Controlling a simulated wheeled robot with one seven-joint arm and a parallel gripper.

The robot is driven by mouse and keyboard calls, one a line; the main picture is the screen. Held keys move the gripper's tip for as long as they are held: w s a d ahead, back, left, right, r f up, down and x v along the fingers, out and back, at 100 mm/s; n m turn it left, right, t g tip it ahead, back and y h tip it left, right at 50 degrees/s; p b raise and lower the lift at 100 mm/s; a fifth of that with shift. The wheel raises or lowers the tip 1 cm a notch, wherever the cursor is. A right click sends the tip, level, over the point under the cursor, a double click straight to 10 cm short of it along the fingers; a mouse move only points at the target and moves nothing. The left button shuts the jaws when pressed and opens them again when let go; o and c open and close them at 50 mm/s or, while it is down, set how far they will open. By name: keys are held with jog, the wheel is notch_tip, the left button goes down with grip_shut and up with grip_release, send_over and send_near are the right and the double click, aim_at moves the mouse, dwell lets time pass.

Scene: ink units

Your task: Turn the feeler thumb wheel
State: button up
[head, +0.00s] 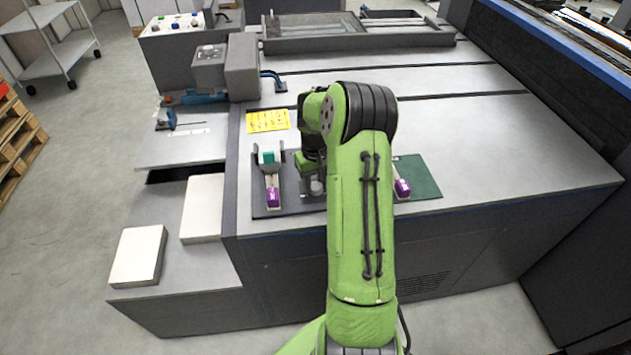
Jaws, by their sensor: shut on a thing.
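My gripper (314,186) is low over the right part of a dark plate (290,204) at the front of the grey machine top. My green arm partly covers it. Its fingers are closed on a small part at the plate. The feeler thumb wheel does not show clearly; the fingers and arm hide that spot.
A green mat (420,178) with another purple-ended piece (402,187) lies right of my arm. A yellow card (267,121) lies behind the plate. A grey box unit (225,68) stands at the back left. White stacks (138,254) sit on the lower left ledge. The right machine top is clear.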

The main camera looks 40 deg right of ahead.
aim_at(316, 185)
jog(key=m, duration=0.4)
jog(key=shift+p, duration=0.35)
jog(key=shift+c, duration=0.3)
jog(key=o, duration=1)
jog(key=shift+o, duration=0.2)
jog(key=shift+r, duration=0.1)
notch_tip(316, 185, up, 16)
jog(key=p, duration=0.4)
jog(key=shift+f, duration=0.2)
